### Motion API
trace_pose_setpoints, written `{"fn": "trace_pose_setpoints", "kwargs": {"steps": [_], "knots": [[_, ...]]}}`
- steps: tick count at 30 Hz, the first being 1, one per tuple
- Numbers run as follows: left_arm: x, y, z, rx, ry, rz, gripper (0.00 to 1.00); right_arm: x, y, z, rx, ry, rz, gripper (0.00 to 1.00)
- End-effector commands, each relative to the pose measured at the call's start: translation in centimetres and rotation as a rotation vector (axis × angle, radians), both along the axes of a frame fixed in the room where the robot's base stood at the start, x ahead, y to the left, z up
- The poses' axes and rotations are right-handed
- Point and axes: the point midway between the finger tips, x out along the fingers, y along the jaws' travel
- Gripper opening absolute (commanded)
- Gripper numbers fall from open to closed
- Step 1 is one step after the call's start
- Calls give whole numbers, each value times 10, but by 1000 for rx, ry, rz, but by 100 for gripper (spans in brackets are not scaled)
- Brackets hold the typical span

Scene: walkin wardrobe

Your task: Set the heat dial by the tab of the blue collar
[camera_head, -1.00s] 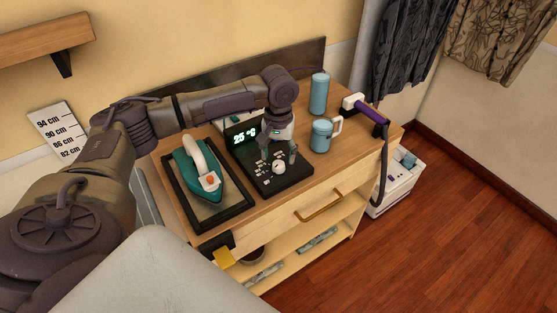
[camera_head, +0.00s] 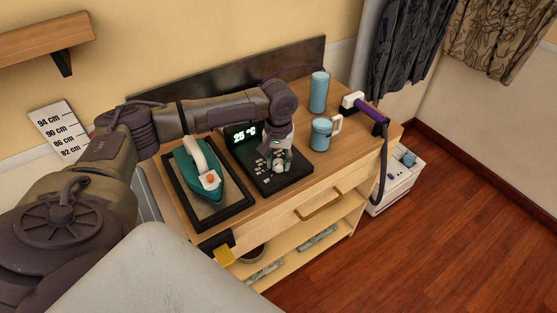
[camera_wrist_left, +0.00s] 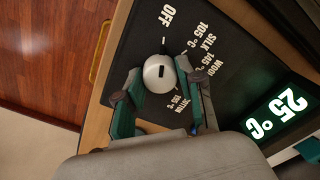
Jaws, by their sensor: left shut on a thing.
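The heat dial is a pale grey round knob with a small dark mark (camera_wrist_left: 158,73) on the black control panel (camera_head: 292,181). White labels around it in the left wrist view include OFF and SILK 105 °C. My left gripper (camera_head: 279,164) is down at the panel, its fingers either side of the dial, shut on it. The fingers also show in the left wrist view (camera_wrist_left: 154,82). I cannot make out a blue collar or its tab; the fingers cover part of the dial's edge. The lit display (camera_head: 245,134) reads 25 °C. My right gripper is not in view.
A teal iron (camera_head: 205,175) stands on a black-framed rest (camera_head: 242,215) left of the panel. A blue mug (camera_head: 320,135) and a blue cylinder (camera_head: 319,92) stand to the right, near a purple-handled tool (camera_head: 371,112). The wooden cabinet's front edge is close.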

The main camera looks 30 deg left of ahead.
Motion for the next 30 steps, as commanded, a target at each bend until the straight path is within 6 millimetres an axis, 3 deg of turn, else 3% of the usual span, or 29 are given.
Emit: {"fn": "trace_pose_setpoints", "kwargs": {"steps": [11, 21, 30], "knots": [[-1, 0, 4, 0, 3, -81, 3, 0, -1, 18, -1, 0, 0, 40], [-1, 0, 5, -1, 4, -343, 3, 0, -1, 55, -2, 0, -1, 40], [0, 0, 3, -2, 2, -581, 3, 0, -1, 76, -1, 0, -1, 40]]}}
